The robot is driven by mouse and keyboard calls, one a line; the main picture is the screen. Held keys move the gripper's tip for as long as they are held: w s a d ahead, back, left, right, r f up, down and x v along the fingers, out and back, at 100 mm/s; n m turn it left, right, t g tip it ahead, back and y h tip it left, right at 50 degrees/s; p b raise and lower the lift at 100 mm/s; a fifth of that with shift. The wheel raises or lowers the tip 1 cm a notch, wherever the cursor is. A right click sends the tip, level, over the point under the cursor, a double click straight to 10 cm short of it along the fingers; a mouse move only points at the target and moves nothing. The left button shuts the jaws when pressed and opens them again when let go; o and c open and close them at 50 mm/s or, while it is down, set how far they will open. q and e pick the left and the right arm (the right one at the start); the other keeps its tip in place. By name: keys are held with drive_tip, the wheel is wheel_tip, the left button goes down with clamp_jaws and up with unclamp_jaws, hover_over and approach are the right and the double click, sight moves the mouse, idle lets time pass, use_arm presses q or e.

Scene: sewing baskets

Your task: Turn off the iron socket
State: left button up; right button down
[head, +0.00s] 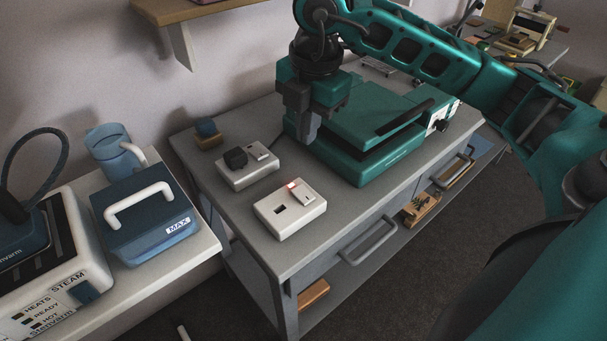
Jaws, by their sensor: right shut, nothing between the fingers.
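Two white socket boxes lie on the grey table. The front socket (288,222) has a small lit red light, a rocker switch on its right side and a dark empty-looking opening. The rear socket (249,177) has a black plug (236,157) in it and a switch on its right; I see no light on it. No label tells which is the iron's. My right gripper (307,138) is shut and empty, pointing down behind and right of both sockets, in front of the green press. My left gripper is not in view.
The green press (372,128) fills the table's right side. At left, an iron (22,235) rests on its steam station (75,290) beside a blue tank (150,222) and a jug (112,147). The table front is clear.

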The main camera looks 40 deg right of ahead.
sight(300, 191)
drive_tip(key=shift+m, duration=1.3)
drive_tip(key=f, duration=0.4)
drive_tip(key=w+f, duration=0.1)
drive_tip(key=f, duration=0.3)
drive_tip(key=f+b, duration=0.1)
drive_tip(key=f, duration=0.4)
drive_tip(key=shift+w+f, duration=0.1)
drive_tip(key=shift+w, duration=0.25)
drive_tip(key=shift+a+f, duration=0.1)
drive_tip(key=shift+f, duration=0.25)
drive_tip(key=shift+w+f+b, duration=0.1)
drive_tip(key=shift+f+b, duration=0.2)
drive_tip(key=shift+b, duration=0.15)
